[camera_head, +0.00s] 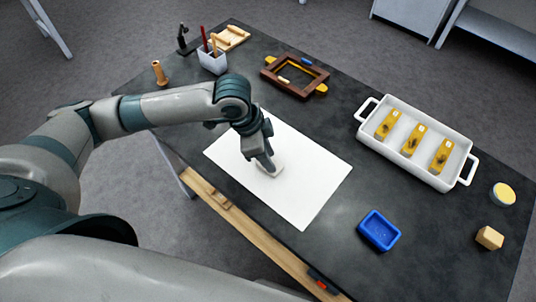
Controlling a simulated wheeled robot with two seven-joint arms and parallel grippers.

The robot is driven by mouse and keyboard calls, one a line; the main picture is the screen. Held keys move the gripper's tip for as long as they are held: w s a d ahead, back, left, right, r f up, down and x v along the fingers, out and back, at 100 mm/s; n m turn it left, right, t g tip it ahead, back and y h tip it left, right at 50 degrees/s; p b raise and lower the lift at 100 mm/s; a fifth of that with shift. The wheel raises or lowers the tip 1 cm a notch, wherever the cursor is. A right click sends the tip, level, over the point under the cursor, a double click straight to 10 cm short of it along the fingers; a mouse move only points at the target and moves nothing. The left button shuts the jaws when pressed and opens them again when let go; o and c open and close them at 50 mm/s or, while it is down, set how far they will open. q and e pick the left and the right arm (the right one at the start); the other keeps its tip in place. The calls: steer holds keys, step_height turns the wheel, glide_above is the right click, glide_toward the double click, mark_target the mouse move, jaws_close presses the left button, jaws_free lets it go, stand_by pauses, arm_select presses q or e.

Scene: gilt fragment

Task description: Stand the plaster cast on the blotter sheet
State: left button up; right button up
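The blotter sheet (305,195) is a white rectangle lying flat near the middle of the dark table. A small off-white piece, which looks like the plaster cast (275,171), is at the fingertips of my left gripper (265,160), over the left-middle part of the sheet. The fingers hide part of it. I cannot tell whether they are closed on it, or whether it touches the sheet. My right gripper is not in view.
A blue mould (379,230) lies right of the sheet. A white tray (450,175) holds yellow pieces. A round tin (502,194) and tan block (489,238) are at the right. A brown frame (295,77) and pen cup (212,62) stand behind.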

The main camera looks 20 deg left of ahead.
arm_select(q)
steer(key=shift+r, duration=0.1)
steer(key=b+v, duration=0.1)
steer(key=v, duration=1.1)
stand_by(0.9)
